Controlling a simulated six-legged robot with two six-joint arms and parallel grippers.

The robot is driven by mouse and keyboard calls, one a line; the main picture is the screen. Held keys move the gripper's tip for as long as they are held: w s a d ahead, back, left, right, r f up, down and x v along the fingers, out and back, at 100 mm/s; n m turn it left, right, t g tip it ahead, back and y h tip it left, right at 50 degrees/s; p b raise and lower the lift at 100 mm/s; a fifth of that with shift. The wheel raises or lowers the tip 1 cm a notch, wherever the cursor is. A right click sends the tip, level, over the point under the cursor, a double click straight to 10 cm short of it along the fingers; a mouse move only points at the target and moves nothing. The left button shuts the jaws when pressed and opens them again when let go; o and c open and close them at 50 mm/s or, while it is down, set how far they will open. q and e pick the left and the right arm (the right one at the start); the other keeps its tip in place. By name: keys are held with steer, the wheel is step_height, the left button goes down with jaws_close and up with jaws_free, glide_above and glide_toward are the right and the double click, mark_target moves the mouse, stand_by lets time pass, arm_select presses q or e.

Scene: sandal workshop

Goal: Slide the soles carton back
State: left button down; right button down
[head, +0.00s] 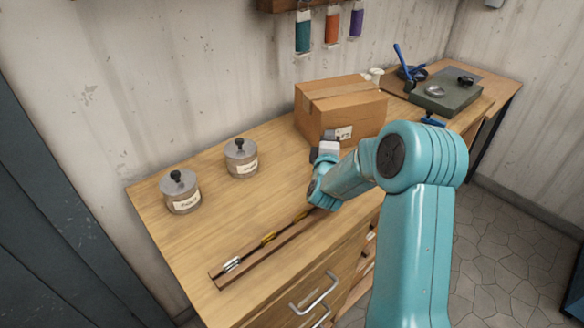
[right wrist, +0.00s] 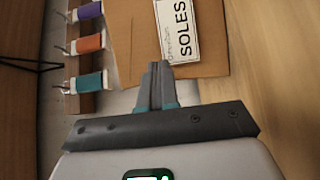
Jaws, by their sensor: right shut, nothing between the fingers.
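The soles carton (head: 322,112) is a closed brown cardboard box with tape along its top. It stands on the wooden bench towards the wall. In the right wrist view the carton (right wrist: 130,40) fills the upper middle, with a white label (right wrist: 178,28) reading SOLES. My right gripper (head: 331,137) is at the carton's front face, low and near the label. In the right wrist view its two fingers (right wrist: 160,66) are together and empty, pointing at the carton. I cannot tell whether the fingertips touch it. My left gripper is not in view.
Two lidded jars (head: 182,193) (head: 241,160) stand left on the bench (head: 160,235). A narrow wooden rack (head: 221,281) lies along the front edge. A dark green block (head: 447,96) and blue-handled tools are to the right. Coloured spools (head: 303,33) hang on the wall above the carton.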

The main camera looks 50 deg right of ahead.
steer(key=b+v, duration=0.2)
steer(key=v, duration=1.1)
steer(key=shift+w+a, duration=0.15)
steer(key=b+v, duration=0.2)
steer(key=b, duration=0.4)
steer(key=shift+f, duration=0.2)
steer(key=shift+s+a+r+b, duration=0.15)
steer(key=shift+s+a+b, duration=0.1)
steer(key=shift+b, duration=0.15)
